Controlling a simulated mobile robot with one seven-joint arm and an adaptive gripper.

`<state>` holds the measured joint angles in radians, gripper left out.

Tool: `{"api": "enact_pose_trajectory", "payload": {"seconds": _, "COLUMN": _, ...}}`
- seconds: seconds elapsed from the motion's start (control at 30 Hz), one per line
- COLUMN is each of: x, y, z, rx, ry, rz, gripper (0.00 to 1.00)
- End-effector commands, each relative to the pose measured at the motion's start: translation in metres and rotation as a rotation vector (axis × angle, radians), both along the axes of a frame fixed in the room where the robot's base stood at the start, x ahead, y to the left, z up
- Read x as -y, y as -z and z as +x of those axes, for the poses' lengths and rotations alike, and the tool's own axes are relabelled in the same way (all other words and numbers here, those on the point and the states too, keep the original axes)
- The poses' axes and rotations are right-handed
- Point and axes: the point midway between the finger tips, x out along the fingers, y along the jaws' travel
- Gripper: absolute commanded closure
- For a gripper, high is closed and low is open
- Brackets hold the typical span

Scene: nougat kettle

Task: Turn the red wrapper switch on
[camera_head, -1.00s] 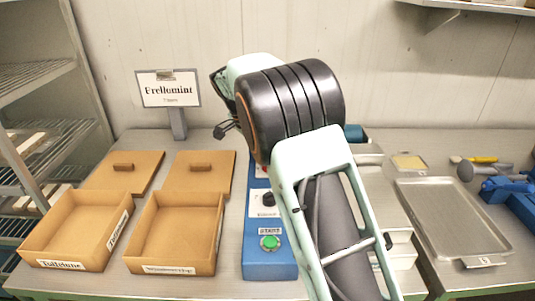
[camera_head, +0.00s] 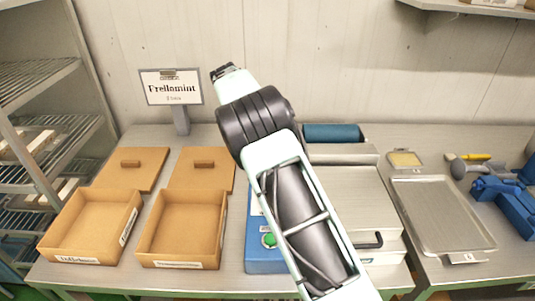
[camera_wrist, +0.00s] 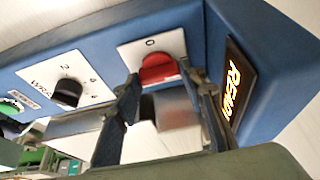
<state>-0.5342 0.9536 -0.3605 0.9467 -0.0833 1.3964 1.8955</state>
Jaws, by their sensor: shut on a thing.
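The red wrapper switch (camera_wrist: 158,70) shows in the wrist view. It sits on a white plate marked 0 on the blue control box (camera_wrist: 110,28). My gripper (camera_wrist: 160,78) has one finger on each side of the red knob and is shut on it. Which way the knob points is not clear.
A black dial (camera_wrist: 68,92) and a lit amber READY display (camera_wrist: 233,86) flank the red switch. Open cardboard boxes (camera_head: 180,250) stand left of the blue box. A metal machine (camera_head: 350,200) and a metal tray (camera_head: 440,215) are to the right.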

Motion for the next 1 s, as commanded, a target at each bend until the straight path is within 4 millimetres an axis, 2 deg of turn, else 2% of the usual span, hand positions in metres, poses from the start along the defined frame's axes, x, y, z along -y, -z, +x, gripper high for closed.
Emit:
{"api": "enact_pose_trajectory", "payload": {"seconds": 0.43, "x": -0.0003, "y": -0.0004, "z": 0.0005, "rx": 0.003, "ry": 0.010, "rz": 0.002, "gripper": 0.87}}
{"api": "enact_pose_trajectory", "payload": {"seconds": 0.47, "x": -0.0003, "y": -0.0004, "z": 0.0005, "rx": 0.003, "ry": 0.010, "rz": 0.002, "gripper": 0.59}}
{"api": "enact_pose_trajectory", "payload": {"seconds": 0.6, "x": -0.0002, "y": -0.0004, "z": 0.0004, "rx": 0.003, "ry": 0.009, "rz": 0.001, "gripper": 0.45}}
{"api": "enact_pose_trajectory", "payload": {"seconds": 0.87, "x": -0.0003, "y": -0.0005, "z": 0.0003, "rx": 0.001, "ry": 0.007, "rz": 0.001, "gripper": 0.45}}
{"api": "enact_pose_trajectory", "payload": {"seconds": 1.0, "x": -0.0041, "y": -0.0089, "z": 0.0009, "rx": 0.003, "ry": 0.006, "rz": 0.001, "gripper": 0.45}}
